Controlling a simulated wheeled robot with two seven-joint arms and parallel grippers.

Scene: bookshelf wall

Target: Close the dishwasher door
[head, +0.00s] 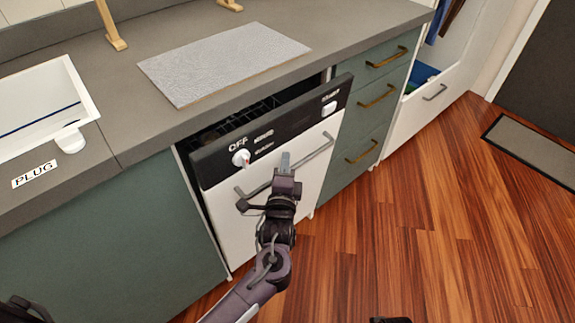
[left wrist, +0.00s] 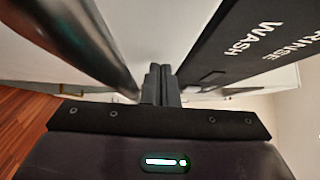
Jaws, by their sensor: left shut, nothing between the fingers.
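The dishwasher door (head: 235,227) is white with a black control panel (head: 290,122) on top. It stands slightly open, tilted outward, with a dark gap and part of a rack showing behind its upper edge. A grey bar handle (head: 312,153) runs across its front. My left gripper (head: 285,162) is shut and empty, in front of the door at the handle, just below the panel. In the left wrist view its closed fingers (left wrist: 161,84) lie between the handle bar (left wrist: 85,42) and the panel (left wrist: 255,42). I cannot tell whether they touch the door.
The grey counter (head: 370,32) overhangs the door and holds a grey mat (head: 222,63) and a white sink (head: 40,108). Green drawers (head: 368,120) stand right of the dishwasher, a green cabinet (head: 110,250) left.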

